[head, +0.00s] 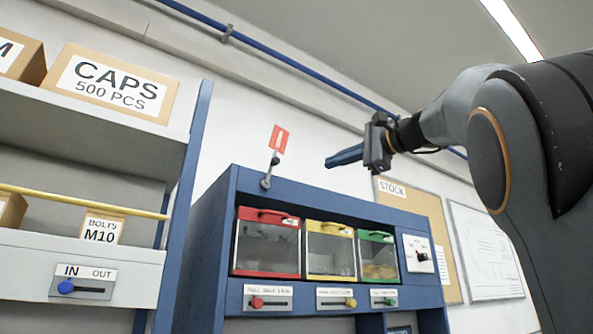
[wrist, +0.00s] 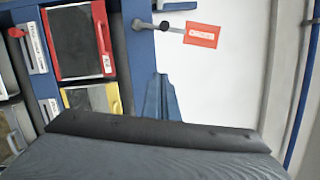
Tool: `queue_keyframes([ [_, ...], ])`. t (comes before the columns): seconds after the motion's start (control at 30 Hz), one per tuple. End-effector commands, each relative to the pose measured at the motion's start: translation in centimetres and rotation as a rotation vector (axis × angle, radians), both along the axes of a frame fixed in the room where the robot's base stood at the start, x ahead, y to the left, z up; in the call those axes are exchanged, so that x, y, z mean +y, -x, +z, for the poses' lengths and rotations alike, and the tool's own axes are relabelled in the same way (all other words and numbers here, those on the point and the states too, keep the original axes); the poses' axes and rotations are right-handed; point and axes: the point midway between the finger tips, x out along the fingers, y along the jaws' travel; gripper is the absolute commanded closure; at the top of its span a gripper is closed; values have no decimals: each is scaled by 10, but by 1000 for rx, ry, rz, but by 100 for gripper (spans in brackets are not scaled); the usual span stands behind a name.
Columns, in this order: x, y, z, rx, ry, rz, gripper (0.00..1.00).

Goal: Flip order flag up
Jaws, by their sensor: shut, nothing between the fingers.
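The red order flag (head: 279,139) stands up above the top left corner of the blue cabinet (head: 222,201). Its short stem rises from a grey pivot (head: 266,182), upright with a slight tilt to the right. In the wrist view the flag (wrist: 201,36) lies right of its pivot (wrist: 144,25), in front of the white wall. My gripper (head: 329,163) is shut and empty, to the right of the flag and apart from it. In the wrist view its blue fingers (wrist: 158,78) are together, below the flag, touching nothing.
Red (head: 268,248), yellow (head: 330,252) and green (head: 377,256) bins with sliders below fill the cabinet front. A rotary knob (head: 421,256) is at right. A shelf (head: 95,130) with boxes stands left. A blue pipe (head: 300,72) runs along the wall. Space above the cabinet is free.

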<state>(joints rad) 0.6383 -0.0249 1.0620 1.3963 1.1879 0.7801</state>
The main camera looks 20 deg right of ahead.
Motion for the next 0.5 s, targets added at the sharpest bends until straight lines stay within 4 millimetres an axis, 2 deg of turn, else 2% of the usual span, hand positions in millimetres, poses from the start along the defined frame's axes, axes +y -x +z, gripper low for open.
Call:
queue_keyframes([
  [0.17,23,-11,5,-3,-3,34,100],
  [0.5,65,-66,9,-2,-3,46,100],
])
